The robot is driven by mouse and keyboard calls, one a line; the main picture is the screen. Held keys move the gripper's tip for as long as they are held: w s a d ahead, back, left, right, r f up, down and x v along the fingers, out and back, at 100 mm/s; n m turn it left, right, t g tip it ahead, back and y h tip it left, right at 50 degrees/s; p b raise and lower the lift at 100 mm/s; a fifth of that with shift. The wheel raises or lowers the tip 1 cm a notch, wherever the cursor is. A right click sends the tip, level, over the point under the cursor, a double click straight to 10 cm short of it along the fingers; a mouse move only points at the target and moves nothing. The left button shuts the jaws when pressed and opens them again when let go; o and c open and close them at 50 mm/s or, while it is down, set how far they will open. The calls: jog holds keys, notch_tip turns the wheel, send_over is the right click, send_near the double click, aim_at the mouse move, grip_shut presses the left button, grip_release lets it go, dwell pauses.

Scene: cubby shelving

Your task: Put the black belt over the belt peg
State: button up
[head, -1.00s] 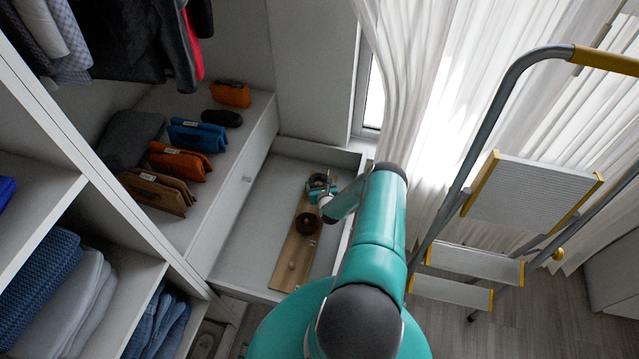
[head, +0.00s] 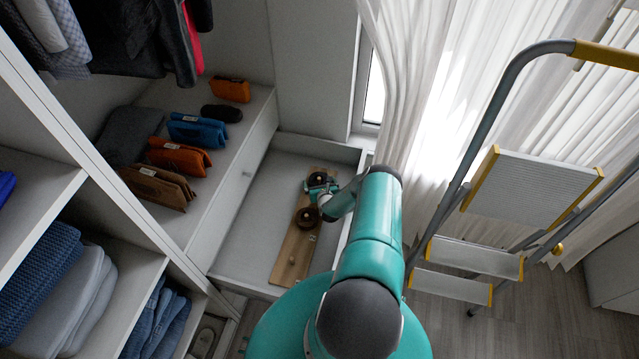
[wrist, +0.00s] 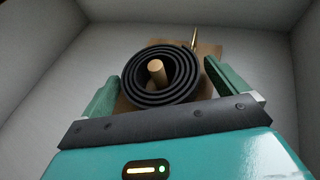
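The black belt (wrist: 160,75) is a flat coil in the wrist view, lying around an upright wooden peg (wrist: 156,72) that shows through its middle. In the head view the belt (head: 322,177) is the dark coil at the far end of a wooden board (head: 283,270) in the open drawer. My gripper (wrist: 160,85) has one green finger on each side of the coil. The fingers are apart, and a narrow gap shows beside the right one; contact on the left is unclear. In the head view my gripper (head: 321,190) is just on the near side of the belt.
A brown coiled belt (head: 306,217) sits around a peg nearer on the board, close to my gripper. A bare peg (head: 292,261) stands at the near end. Drawer walls (head: 345,155) surround the board. A step ladder (head: 470,255) stands right.

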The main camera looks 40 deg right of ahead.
jog(key=shift+r, duration=0.25)
jog(key=r, duration=0.3)
jog(key=shift+s+a+r, duration=0.1)
jog(key=shift+s, duration=0.1)
jog(key=w+r+v, duration=0.1)
jog(key=v, duration=0.7)
jog(key=w+r+v, duration=0.1)
jog(key=r+v, duration=0.1)
jog(key=v, duration=0.6)
jog(key=shift+a, duration=0.3)
jog(key=shift+a, duration=0.1)
